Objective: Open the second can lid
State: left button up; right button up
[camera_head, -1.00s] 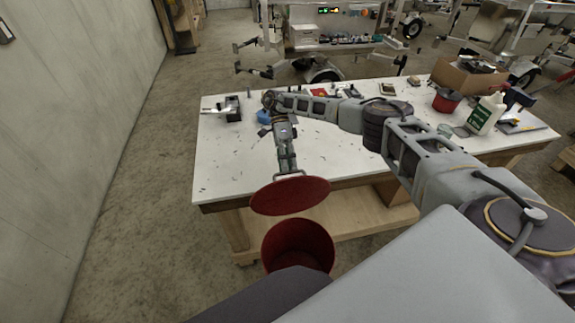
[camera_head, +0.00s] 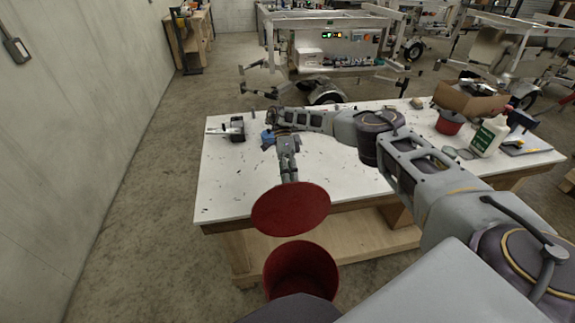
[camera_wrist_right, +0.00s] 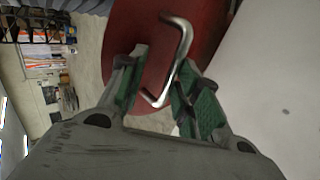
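The red round can (camera_head: 300,272) stands on the floor in front of the workbench, its dark red inside showing. Its red lid (camera_head: 291,210) is raised and tilted at the can's far side, leaving the mouth uncovered. My right gripper (camera_head: 289,178) points down at the lid's upper edge. In the right wrist view, the bent metal handle (camera_wrist_right: 176,75) on the lid (camera_wrist_right: 134,24) lies between the spread green-padded fingers of my right gripper (camera_wrist_right: 162,62). The handle is close to one finger, with a gap to the other; contact is unclear. My left gripper is out of view.
A white-topped workbench (camera_head: 230,180) stands behind the can. It carries a metal tool (camera_head: 235,129), a red container (camera_head: 449,122), a white bottle (camera_head: 489,137) and a cardboard box (camera_head: 468,98). Bare floor (camera_head: 150,220) lies to the left.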

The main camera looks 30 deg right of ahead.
jog(key=shift+v, duration=1.15)
jog(key=shift+w+d+r, duration=0.1)
jog(key=shift+w+r, duration=0.35)
jog(key=shift+r, duration=0.2)
jog(key=shift+w+d+r, duration=0.1)
jog(key=shift+w+r, duration=0.15)
jog(key=shift+r, duration=0.05)
dwell(0.4)
